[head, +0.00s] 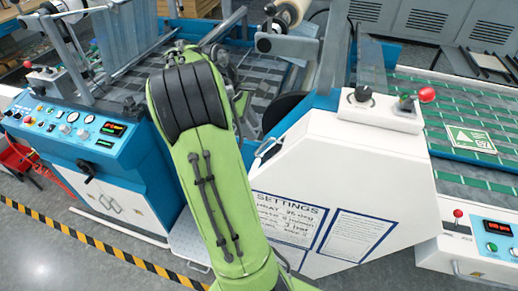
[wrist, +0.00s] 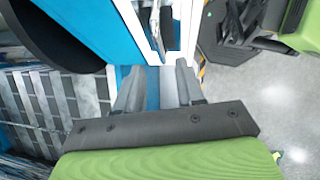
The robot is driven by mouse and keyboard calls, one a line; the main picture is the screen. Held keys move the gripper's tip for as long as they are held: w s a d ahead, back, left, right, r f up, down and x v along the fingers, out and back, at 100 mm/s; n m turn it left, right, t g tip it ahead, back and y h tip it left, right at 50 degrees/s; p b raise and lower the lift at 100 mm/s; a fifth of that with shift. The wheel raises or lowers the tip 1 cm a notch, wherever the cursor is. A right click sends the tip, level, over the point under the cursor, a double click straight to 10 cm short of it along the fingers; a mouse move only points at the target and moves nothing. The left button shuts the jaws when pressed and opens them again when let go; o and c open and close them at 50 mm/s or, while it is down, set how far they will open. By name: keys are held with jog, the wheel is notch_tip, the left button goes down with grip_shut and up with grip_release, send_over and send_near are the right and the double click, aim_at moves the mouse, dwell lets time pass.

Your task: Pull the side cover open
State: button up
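The side cover (head: 370,185) is a large white panel with slanted upper corners on the machine right of my arm. A metal handle (head: 268,147) sits at its upper left edge. In the wrist view, my gripper (wrist: 160,72) is open, its two grey fingers apart, with a blue and white part of the machine behind the gap. A metal handle-like bar (wrist: 157,32) lies ahead of the fingertips, roughly in line with the gap. I see no contact with it. In the head view, my green arm hides the gripper.
A blue control console (head: 90,135) with knobs stands at the left. A white box with a red-knobbed lever (head: 385,108) tops the right machine. Two settings sheets (head: 290,222) are on the cover. Yellow-black tape (head: 110,250) crosses the open floor at lower left.

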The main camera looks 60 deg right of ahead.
jog(key=b+x, duration=0.2)
jog(key=x, duration=0.5)
jog(key=shift+d+f, duration=0.1)
jog(key=shift+f, duration=0.15)
jog(key=shift+c, duration=0.2)
grip_shut()
